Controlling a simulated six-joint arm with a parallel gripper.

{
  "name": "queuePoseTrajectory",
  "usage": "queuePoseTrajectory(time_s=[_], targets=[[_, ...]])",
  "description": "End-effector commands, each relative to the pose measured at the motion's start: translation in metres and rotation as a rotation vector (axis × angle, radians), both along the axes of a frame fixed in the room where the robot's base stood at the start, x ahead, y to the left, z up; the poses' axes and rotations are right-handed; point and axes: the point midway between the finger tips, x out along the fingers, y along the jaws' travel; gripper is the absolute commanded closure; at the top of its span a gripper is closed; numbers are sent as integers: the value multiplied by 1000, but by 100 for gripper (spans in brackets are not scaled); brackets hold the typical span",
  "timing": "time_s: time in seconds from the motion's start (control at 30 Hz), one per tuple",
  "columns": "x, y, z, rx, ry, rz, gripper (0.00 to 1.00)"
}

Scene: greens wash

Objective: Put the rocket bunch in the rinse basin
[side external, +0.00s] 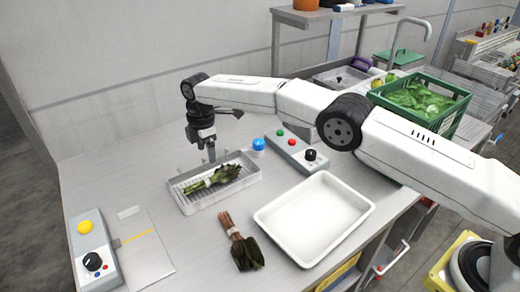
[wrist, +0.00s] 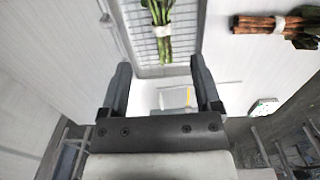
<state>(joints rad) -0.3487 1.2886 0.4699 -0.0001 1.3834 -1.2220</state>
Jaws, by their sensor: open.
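A green leafy bunch with a pale band (side external: 212,180), which looks like the rocket, lies in a shallow wire-racked tray (side external: 184,207). Its green stems also show in the wrist view (wrist: 162,38). A second bunch (side external: 237,240), with reddish-brown stems and dark leaves, lies on the table and shows at the upper right in the wrist view (wrist: 268,24). An empty white basin (side external: 312,216), likely the rinse basin, stands to the right. My gripper (side external: 210,154) is open and empty above the back of the wire-racked tray. In the wrist view its fingers (wrist: 160,68) frame the tray edge near the stems.
A control box with buttons (side external: 292,148) and a blue knob (side external: 258,145) stand behind the tray and basin. Another control box (side external: 92,250) and a flat board (side external: 140,247) are at the left. A green crate of greens (side external: 440,122) is at the back right. The table's back left is clear.

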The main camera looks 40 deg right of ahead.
Motion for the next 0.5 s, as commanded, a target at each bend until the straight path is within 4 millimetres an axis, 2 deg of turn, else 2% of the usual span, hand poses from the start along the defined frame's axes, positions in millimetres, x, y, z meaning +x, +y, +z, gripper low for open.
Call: queuePoseTrajectory(time_s=[0.2,0.5], targets=[[0,0,15,0,0,0,19],[0,0,17,0,1,0,19]])
